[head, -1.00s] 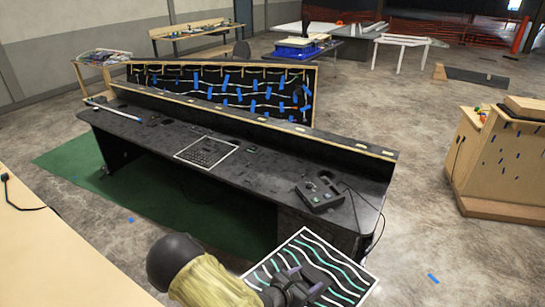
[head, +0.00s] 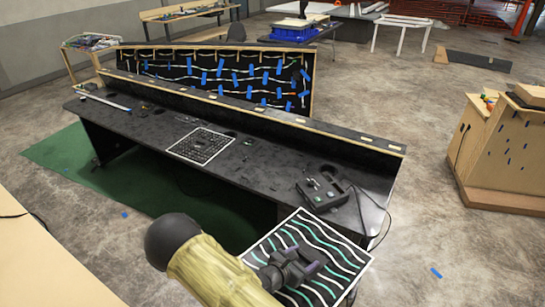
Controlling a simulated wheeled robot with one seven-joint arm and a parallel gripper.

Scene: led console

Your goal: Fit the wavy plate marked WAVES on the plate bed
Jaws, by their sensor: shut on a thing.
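The wavy plate (head: 325,236) is a black square with a white rim and white and green wavy lines. It is at the lower middle of the head view, in front of the console's right end. My gripper (head: 308,262) is shut on it and covers part of its middle; the fingertips' contact is hard to see. No WAVES mark can be read. A black, white-edged square grid (head: 201,146) lies on the console top left of its middle; it looks like the plate bed. The plate is well apart from it, to the lower right.
The long dark console (head: 262,166) has a raised back ledge (head: 240,108). A dark control box (head: 322,190) with a cable stands on its right end. A wooden cabinet (head: 500,155) is at right. A pale tabletop (head: 45,265) fills the lower left.

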